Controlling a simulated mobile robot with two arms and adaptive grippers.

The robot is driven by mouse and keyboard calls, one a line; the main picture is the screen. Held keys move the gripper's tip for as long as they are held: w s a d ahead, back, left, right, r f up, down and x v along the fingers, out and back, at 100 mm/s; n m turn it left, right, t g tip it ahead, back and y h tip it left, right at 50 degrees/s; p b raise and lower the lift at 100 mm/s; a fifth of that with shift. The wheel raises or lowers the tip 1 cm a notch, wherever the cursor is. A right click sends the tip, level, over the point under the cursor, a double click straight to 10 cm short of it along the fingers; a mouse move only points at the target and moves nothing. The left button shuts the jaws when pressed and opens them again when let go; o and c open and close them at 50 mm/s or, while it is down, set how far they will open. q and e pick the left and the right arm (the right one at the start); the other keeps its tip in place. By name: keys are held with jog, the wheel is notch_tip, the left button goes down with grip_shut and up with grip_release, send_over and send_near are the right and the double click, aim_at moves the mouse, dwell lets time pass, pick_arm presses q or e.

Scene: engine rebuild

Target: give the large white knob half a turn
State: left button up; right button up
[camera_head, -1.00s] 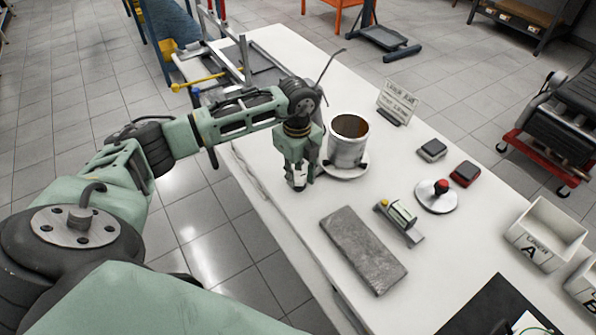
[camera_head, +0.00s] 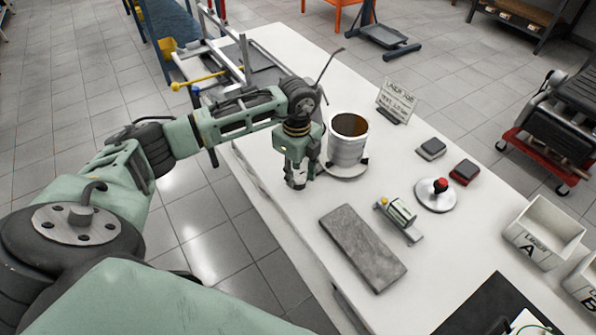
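My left gripper (camera_head: 296,182) points straight down at the near left edge of the white table, just left of the metal cylinder (camera_head: 347,146). The cylinder stands upright on a round pale base (camera_head: 345,172). A small pale patch shows between or on the fingertips, but I cannot tell whether it is the large white knob or part of the fingers. No large white knob can be clearly made out elsewhere. The finger gap is too small and dark to read. My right gripper is out of view.
On the white table (camera_head: 285,222) lie a grey slab (camera_head: 362,247), a small green-windowed device (camera_head: 400,215), a red-knobbed round plate (camera_head: 436,195), two small blocks (camera_head: 431,149) and (camera_head: 464,172), and a sign (camera_head: 397,98). A white bin marked A (camera_head: 541,234) stands at right.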

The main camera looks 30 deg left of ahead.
aim_at(296, 176)
pick_arm(q)
jog(key=shift+o, duration=0.5)
jog(key=shift+s+a, duration=0.1)
jog(key=shift+a, duration=0.05)
jog(key=shift+r, duration=0.1)
notch_tip(296, 176, up, 12)
